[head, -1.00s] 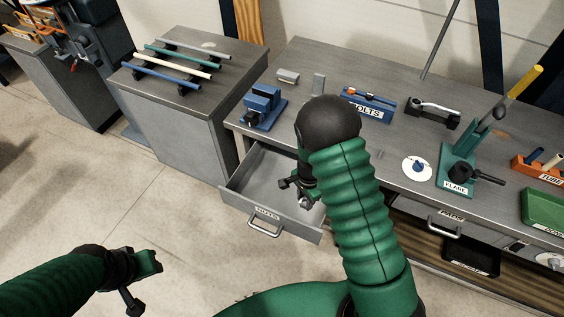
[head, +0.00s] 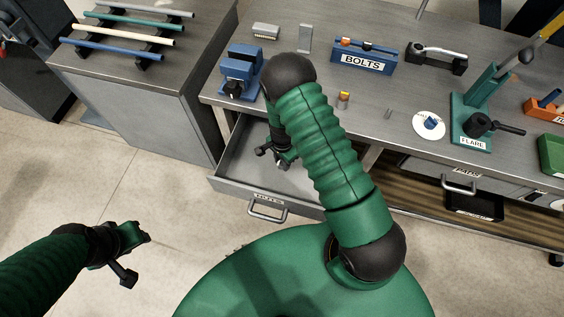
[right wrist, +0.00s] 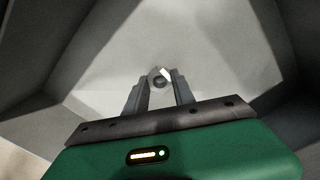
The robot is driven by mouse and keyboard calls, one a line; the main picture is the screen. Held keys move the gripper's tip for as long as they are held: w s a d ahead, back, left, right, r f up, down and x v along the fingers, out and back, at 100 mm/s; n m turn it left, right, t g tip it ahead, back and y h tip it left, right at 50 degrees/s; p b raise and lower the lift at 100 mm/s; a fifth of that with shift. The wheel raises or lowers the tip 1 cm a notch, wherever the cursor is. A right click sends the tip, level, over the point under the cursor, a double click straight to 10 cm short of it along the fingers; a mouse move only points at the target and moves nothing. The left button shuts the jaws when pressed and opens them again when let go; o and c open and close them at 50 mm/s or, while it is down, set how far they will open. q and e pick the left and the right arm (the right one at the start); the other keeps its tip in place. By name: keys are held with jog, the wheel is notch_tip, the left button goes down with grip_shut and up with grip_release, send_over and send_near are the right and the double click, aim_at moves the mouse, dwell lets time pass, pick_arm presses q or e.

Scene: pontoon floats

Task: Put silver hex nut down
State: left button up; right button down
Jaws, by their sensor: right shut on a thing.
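The silver hex nut (right wrist: 160,77) shows in the right wrist view between the tips of my right gripper (right wrist: 160,95), which is shut on it. Pale grey surfaces with sloping walls surround it there. In the head view my right gripper (head: 281,157) points down into the open drawer (head: 232,187) labelled NUTS, partly hidden by my arm. I cannot tell whether the nut touches the drawer floor. My left gripper (head: 132,255) is over the bare floor at the lower left, away from the drawer; its opening is unclear.
The workbench (head: 390,95) behind the drawer holds a blue vise (head: 240,70), a blue BOLTS rack (head: 363,58), a small orange-topped item (head: 343,98), a white disc (head: 429,125) and a green FLARE tool (head: 472,120). A cabinet with rods (head: 140,105) stands left. The floor is clear.

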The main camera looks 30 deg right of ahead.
notch_tip(320, 180, down, 2)
jog(key=shift+f, duration=0.1)
jog(key=shift+s, duration=0.1)
jog(key=c, duration=1.1)
grip_release()
jog(key=shift+o, duration=0.2)
